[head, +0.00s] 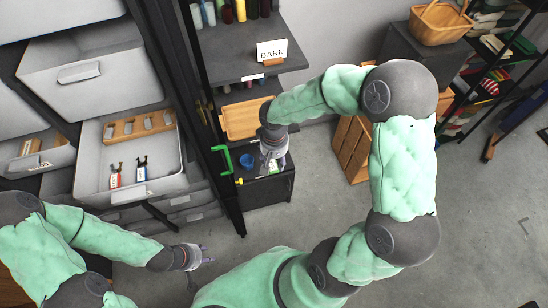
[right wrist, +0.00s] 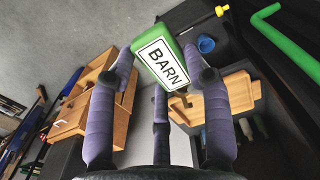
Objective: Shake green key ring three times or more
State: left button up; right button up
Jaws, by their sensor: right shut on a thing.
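The green key ring has a green tag (right wrist: 158,58) with a white label reading BARN. It is between the fingers of my right gripper (right wrist: 160,75) in the right wrist view, and the gripper is shut on it.
A green handle (head: 223,160) and blue cup (head: 246,161) are left of my right gripper. A BARN sign (head: 272,50) stands on the shelf.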

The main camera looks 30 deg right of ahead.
jog(key=a, duration=0.1)
jog(key=w+a, duration=0.1)
jog(key=a, duration=0.1)
jog(key=w+a+b, duration=0.1)
jog(key=shift+w+a, duration=0.15)
jog(key=shift+w, duration=0.1)
dwell(0.3)
jog(key=s+d, duration=0.5)
jog(key=d, duration=0.3)
jog(key=shift+d, duration=0.3)
